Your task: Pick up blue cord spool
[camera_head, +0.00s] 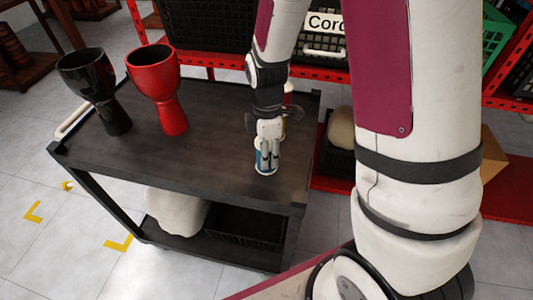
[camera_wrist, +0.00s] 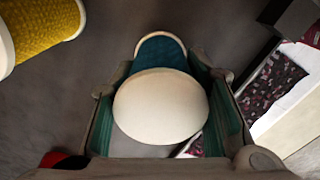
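The blue cord spool (camera_head: 264,160) stands near the front right edge of the dark cart top (camera_head: 190,158). Its round white end (camera_wrist: 160,106) faces the wrist camera, with blue cord (camera_wrist: 160,51) showing beyond it. My gripper (camera_head: 267,155) points down over the spool from above. In the wrist view, the green-padded fingers (camera_wrist: 168,85) lie on both sides of the spool, very close to its white end. I cannot tell whether the pads press on it.
A yellow spool (camera_wrist: 40,33) is close by at the upper left of the wrist view. A black goblet drum (camera_head: 92,84) and a red one (camera_head: 157,84) stand on the cart's left part. The cart top between drums and gripper is clear. Red shelving (camera_head: 325,66) stands behind.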

